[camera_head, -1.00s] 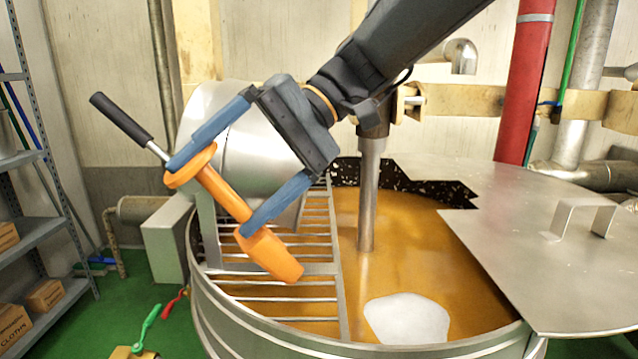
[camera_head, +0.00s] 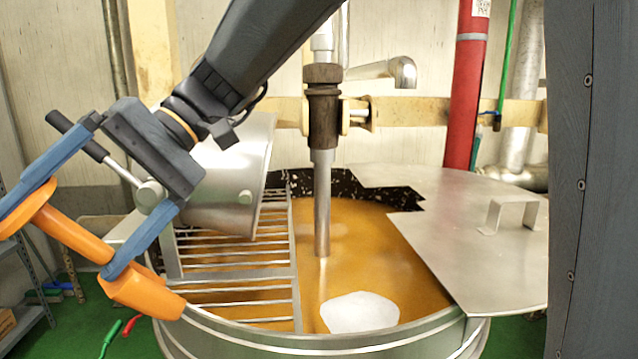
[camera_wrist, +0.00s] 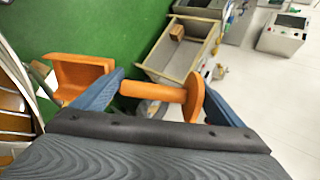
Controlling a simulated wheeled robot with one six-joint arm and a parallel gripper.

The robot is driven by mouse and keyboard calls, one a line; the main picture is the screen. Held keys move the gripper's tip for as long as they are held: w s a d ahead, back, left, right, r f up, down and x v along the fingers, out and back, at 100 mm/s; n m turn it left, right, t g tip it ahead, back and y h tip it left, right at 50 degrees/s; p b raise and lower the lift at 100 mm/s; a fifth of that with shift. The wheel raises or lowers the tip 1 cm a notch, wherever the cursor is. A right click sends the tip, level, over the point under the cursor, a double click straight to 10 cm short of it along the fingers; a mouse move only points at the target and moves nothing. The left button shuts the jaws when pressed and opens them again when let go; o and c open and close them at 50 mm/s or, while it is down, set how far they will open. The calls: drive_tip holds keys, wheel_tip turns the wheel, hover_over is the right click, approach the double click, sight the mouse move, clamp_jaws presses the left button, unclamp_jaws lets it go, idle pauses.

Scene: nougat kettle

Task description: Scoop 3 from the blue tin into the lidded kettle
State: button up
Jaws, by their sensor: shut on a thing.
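My gripper (camera_head: 75,235) is shut on the handle of an orange scoop (camera_head: 140,294), left of the kettle in the head view. The scoop's trough also shows in the wrist view (camera_wrist: 82,76), and no load is visible in it. The kettle (camera_head: 400,340) is a large round metal vessel holding an amber-brown mass (camera_head: 265,275) with a white patch (camera_head: 360,312) on top. A flat metal lid (camera_head: 455,240) with a handle covers its right side. A barred grate (camera_head: 235,285) spans the left part of the opening. No blue tin is visible.
A tilted metal drum (camera_head: 225,185) with a black-handled lever (camera_head: 75,135) stands behind my gripper. A stirrer shaft (camera_head: 322,200) rises from the kettle. A shelf rack (camera_head: 25,280) is at far left. The wrist view shows a grey trough (camera_wrist: 178,58) beyond green floor (camera_wrist: 85,28).

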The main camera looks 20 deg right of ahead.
wheel_tip(320, 180, up, 5)
drive_tip(key=t+h+p, duration=0.2)
drive_tip(key=h+p, duration=0.2)
drive_tip(key=p, duration=0.3)
drive_tip(key=t+h+p, duration=0.3)
drive_tip(key=h+p, duration=0.2)
drive_tip(key=p, duration=0.2)
drive_tip(key=shift+t, duration=0.3)
